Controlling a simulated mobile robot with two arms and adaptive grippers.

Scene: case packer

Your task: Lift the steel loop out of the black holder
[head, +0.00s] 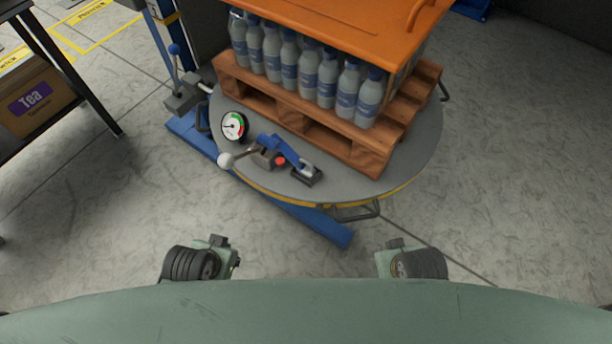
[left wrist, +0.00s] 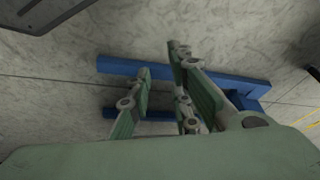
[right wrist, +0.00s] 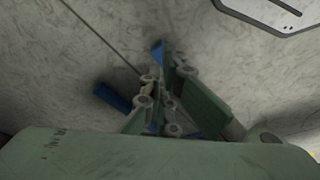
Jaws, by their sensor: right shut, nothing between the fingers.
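The black holder (head: 306,179) sits near the front edge of the round grey turntable in the head view. The small steel loop (head: 304,169) appears to stand in it, beside the end of a blue tool; fine detail is too small to tell. My left gripper (left wrist: 160,65) is open and empty over the floor, with a gap between its fingers. My right gripper (right wrist: 157,68) is shut and empty, also over the floor. Both are low in front of the turntable, well apart from the holder. Neither wrist view shows the loop or holder.
The turntable (head: 412,160) carries a wooden pallet (head: 285,106) of bottles under an orange cover (head: 350,25). A round gauge (head: 233,126) and a white-knobbed lever (head: 227,160) are left of the holder. Blue base beams (head: 315,224) run below. A shelf with a Tea box (head: 35,102) stands left.

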